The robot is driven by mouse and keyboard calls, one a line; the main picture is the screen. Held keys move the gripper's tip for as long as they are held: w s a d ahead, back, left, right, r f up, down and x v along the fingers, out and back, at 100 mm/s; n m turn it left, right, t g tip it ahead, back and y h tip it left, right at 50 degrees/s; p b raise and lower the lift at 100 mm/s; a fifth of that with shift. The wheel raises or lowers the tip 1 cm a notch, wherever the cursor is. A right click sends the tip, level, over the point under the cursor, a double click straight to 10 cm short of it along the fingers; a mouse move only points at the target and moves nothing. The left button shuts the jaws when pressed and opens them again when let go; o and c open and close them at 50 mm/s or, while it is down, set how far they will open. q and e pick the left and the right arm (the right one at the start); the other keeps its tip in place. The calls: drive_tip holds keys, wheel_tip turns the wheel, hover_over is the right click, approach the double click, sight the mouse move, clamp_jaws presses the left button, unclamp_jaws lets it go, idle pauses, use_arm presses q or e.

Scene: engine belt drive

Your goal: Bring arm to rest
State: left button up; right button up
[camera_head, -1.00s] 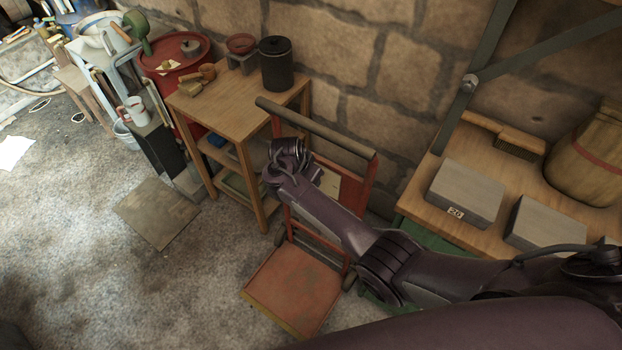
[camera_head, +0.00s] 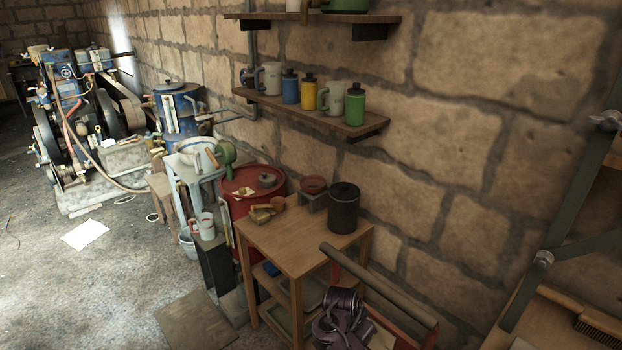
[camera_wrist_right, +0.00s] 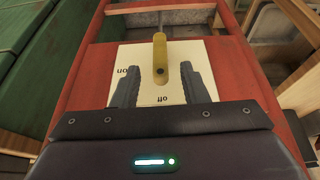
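In the right wrist view my right gripper (camera_wrist_right: 160,88) has its two dark fingers spread apart. A short yellow lever (camera_wrist_right: 160,58) lies between and just beyond the fingertips, with gaps on both sides. Behind it is a pale plate (camera_wrist_right: 116,68) marked "on" and "off", against a red hand truck (camera_wrist_right: 75,78). In the head view part of my purple right arm (camera_head: 343,318) shows at the bottom, in front of the hand truck; its fingers cannot be made out there. My left gripper is not in view. The engine (camera_head: 70,110) with its belt stands at the far left.
A wooden table (camera_head: 290,238) with a black canister (camera_head: 343,208) stands beside the hand truck. A red drum (camera_head: 240,184) is behind it. Wall shelves (camera_head: 310,112) hold mugs and bottles. Floor is open at left, with a white sheet (camera_head: 85,235).

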drive_tip(key=s+a+r+n+y, duration=0.1)
drive_tip(key=s+n+y, duration=0.35)
drive_tip(key=s, duration=0.75)
drive_tip(key=s+d+r+n+t, duration=0.1)
drive_tip(key=s+d+r+n, duration=0.1)
drive_tip(key=s+r+n, duration=0.35)
drive_tip(key=s+d+r+n, duration=0.2)
drive_tip(key=s+d+r, duration=0.1)
drive_tip(key=s+r, duration=0.55)
wheel_tip(320, 180, down, 32)
drive_tip(key=s+g, duration=0.1)
drive_tip(key=s, duration=0.1)
drive_tip(key=s+d+f+g, duration=0.1)
drive_tip(key=s+d+f, duration=0.2)
drive_tip(key=s+f, duration=1.6)
drive_tip(key=shift+s+d+n+g+h+b, duration=0.15)
drive_tip(key=shift+s+n+g+h+b, duration=0.15)
drive_tip(key=shift+s+h+b, duration=0.25)
drive_tip(key=shift+s, duration=0.1)
